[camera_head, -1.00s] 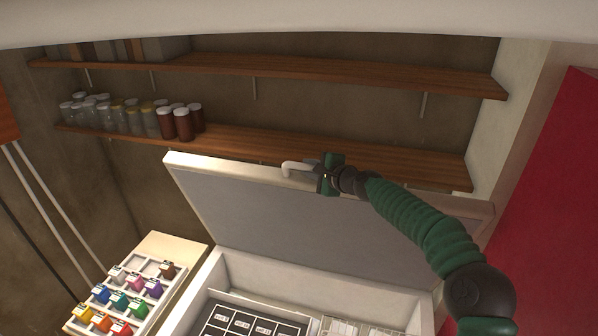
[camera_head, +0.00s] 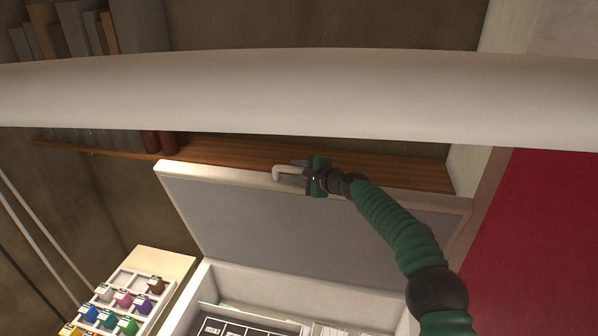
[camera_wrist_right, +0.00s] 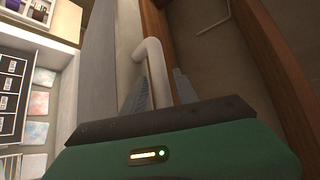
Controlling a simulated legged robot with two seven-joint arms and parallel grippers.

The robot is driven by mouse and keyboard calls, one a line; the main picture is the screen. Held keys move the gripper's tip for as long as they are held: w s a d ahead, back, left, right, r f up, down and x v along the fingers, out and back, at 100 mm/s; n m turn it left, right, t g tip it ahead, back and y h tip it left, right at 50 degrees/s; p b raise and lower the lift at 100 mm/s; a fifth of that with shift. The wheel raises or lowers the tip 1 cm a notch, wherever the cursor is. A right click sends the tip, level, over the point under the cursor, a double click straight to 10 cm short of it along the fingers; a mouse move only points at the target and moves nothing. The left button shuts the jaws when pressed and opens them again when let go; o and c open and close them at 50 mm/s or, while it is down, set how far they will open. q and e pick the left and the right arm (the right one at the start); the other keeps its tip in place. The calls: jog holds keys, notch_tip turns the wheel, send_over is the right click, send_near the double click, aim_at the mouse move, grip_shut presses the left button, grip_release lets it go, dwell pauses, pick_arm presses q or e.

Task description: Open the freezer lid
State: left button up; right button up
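The freezer lid (camera_head: 300,225) stands raised and tilted back, with its grey inner side facing me. The freezer body (camera_head: 270,288) below is open, with dark and light contents partly in view. My right gripper (camera_head: 308,174) is at the lid's upper edge, at the white bent handle (camera_head: 284,170). In the right wrist view, the handle (camera_wrist_right: 151,58) runs between the two fingers of the gripper (camera_wrist_right: 162,82), which look closed around it. Its lower part is hidden by the gripper. My left gripper is not in view.
A wooden shelf (camera_head: 230,157) runs close behind the lid's upper edge. A large white rounded bar (camera_head: 300,95) crosses the upper view and hides part of the shelves. A rack of coloured containers (camera_head: 125,300) stands left of the freezer. A red surface (camera_head: 530,240) is at right.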

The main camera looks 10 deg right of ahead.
jog(key=shift+w, duration=0.1)
jog(key=shift+s+d+b, duration=0.15)
jog(key=shift+s+b, duration=0.1)
jog(key=shift+b, duration=0.15)
jog(key=b+v, duration=1)
jog(key=v, duration=0.6)
jog(key=shift+s, duration=0.15)
